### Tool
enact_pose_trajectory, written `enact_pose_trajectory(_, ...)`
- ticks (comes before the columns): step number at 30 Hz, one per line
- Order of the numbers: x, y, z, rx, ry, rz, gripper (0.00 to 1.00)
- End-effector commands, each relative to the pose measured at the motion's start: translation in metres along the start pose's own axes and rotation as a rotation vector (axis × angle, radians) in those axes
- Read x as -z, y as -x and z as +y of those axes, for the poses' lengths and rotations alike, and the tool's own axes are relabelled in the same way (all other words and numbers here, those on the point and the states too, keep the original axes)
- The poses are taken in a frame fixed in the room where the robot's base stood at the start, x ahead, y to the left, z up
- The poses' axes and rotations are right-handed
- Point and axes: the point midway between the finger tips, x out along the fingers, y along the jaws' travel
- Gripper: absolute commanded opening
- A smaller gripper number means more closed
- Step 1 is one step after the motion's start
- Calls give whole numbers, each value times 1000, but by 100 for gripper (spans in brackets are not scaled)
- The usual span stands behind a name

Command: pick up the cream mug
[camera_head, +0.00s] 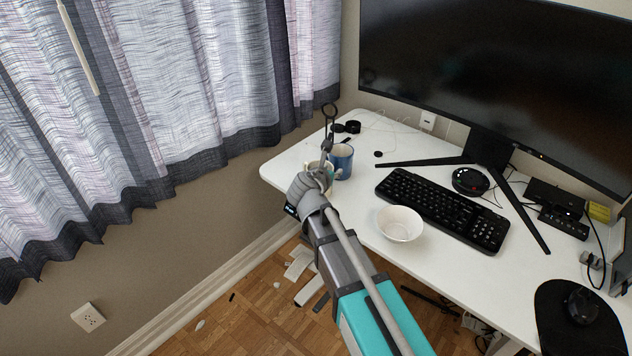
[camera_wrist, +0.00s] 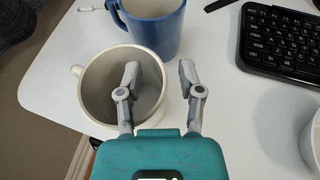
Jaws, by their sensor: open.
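The cream mug (camera_wrist: 95,112) stands near the left corner of the white desk, its open top facing up and its handle to the left in the wrist view. In the head view it is mostly hidden behind my arm, with only a bit of it (camera_head: 311,166) showing. My gripper (camera_wrist: 158,75) is open. In the wrist view its left finger overlaps the mug's opening and its right finger is outside, right of the mug, so the near right wall lies between them. I cannot tell how far down the fingertips are. The fingers are hard to make out in the head view.
A blue mug (camera_head: 342,160) stands close behind the cream mug; it also fills the top of the wrist view (camera_wrist: 152,25). A white bowl (camera_head: 400,224) and a black keyboard (camera_head: 440,208) are to the right. The desk edge (camera_wrist: 50,118) is close on the left.

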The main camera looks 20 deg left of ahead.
Motion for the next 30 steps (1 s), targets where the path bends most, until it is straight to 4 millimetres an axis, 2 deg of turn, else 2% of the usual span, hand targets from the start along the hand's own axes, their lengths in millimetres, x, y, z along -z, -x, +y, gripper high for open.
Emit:
enact_pose_trajectory(12,0,0,-1,1,-1,0,49)
enact_pose_trajectory(13,0,0,-1,1,-1,0,47)
enact_pose_trajectory(18,0,0,-1,2,-1,0,15)
enact_pose_trajectory(21,0,0,-1,2,-1,0,0)
enact_pose_trajectory(30,0,0,-1,2,-1,0,0)
